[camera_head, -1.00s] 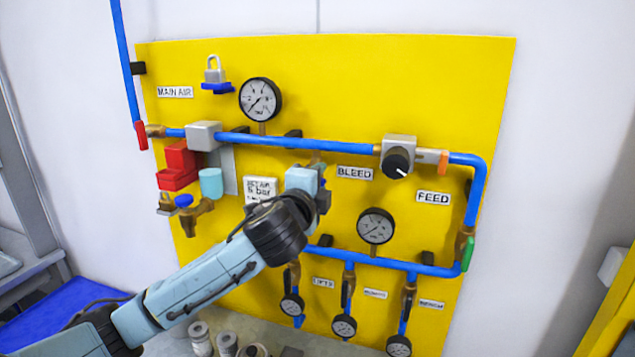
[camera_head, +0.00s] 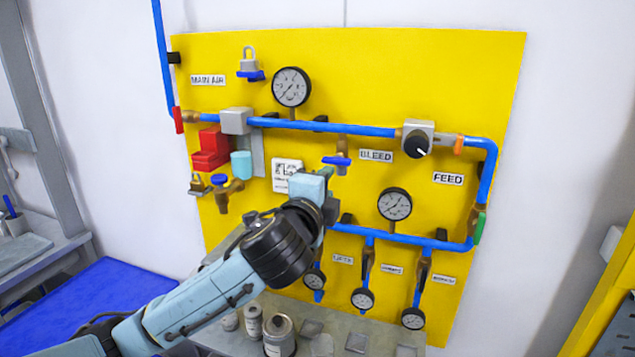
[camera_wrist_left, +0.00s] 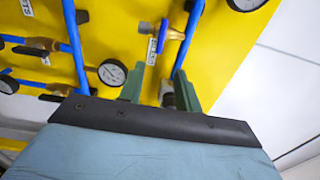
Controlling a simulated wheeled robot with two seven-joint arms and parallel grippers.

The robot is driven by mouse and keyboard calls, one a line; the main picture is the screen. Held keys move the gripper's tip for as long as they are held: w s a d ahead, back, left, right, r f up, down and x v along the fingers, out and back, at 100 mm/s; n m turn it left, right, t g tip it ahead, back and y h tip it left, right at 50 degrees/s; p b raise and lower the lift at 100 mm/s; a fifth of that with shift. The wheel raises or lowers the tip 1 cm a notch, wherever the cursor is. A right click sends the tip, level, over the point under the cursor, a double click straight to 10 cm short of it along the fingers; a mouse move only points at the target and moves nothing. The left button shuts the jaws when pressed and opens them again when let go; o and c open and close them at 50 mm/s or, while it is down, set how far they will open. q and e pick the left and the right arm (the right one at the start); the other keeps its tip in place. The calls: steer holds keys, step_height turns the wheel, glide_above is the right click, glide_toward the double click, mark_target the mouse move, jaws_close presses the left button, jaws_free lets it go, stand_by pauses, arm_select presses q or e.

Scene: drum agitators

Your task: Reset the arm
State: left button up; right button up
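My left arm reaches in from the lower left in the head view. Its gripper (camera_head: 326,178) is in front of the yellow panel (camera_head: 450,75), just below the blue-handled bleed valve (camera_head: 337,161). In the left wrist view the two green fingers (camera_wrist_left: 160,88) are apart, with the blue valve handle (camera_wrist_left: 172,33) beyond them. A small brass and dark fitting (camera_wrist_left: 167,92) shows in the gap between the fingers; I see no grip on it. My right gripper is in neither view.
Blue pipes (camera_head: 340,128), gauges (camera_head: 291,87) and a grey regulator (camera_head: 418,138) stand out from the panel around the gripper. Cans (camera_head: 280,335) stand on the grey bench below. A blue surface (camera_head: 95,300) lies at lower left. The panel's upper right is clear.

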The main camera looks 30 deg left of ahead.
arm_select(q)
steer(key=shift+s, duration=0.15)
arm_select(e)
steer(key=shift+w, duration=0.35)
